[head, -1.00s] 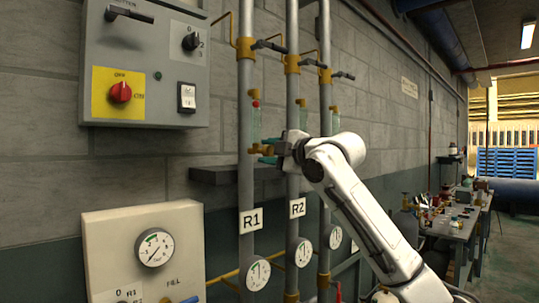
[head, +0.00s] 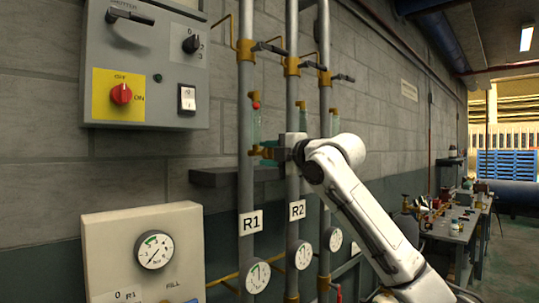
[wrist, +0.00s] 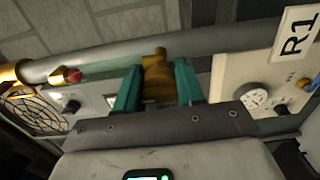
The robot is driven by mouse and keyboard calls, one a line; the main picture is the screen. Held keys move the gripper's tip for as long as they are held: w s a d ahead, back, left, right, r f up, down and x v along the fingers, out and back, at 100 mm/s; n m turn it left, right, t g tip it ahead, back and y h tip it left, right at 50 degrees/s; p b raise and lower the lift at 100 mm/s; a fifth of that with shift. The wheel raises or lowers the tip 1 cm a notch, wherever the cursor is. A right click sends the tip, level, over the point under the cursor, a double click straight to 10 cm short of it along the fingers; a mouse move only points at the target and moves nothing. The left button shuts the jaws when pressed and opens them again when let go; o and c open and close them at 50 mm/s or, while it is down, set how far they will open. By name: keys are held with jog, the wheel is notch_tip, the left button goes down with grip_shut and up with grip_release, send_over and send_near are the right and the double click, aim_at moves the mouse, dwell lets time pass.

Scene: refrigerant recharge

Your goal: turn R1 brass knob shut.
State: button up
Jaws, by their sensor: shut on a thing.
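The R1 brass knob (wrist: 157,82) sits between the two teal fingers of my gripper (wrist: 158,86) in the wrist view, at the lower end of a sight tube on the R1 pipe. My gripper (head: 267,153) is shut on it, and its fingers hide part of it in the head view, where brass shows at the pipe (head: 254,152). The sight tube (head: 256,126) with a red ball (head: 256,106) near its top rises above the knob. The R1 label (head: 251,222) is lower on the same pipe.
The R2 pipe (head: 292,240) and a third pipe stand close to the right. A dark ledge (head: 215,177) juts from the wall at the left. A grey switch box (head: 150,60) and a gauge panel (head: 115,240) are at the left.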

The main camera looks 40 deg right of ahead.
jog(key=o, duration=1)
jog(key=shift+f, duration=0.1)
jog(key=s+b, duration=0.3)
jog(key=s, duration=0.7)
jog(key=shift+s+d, duration=0.15)
jog(key=shift+s, duration=0.25)
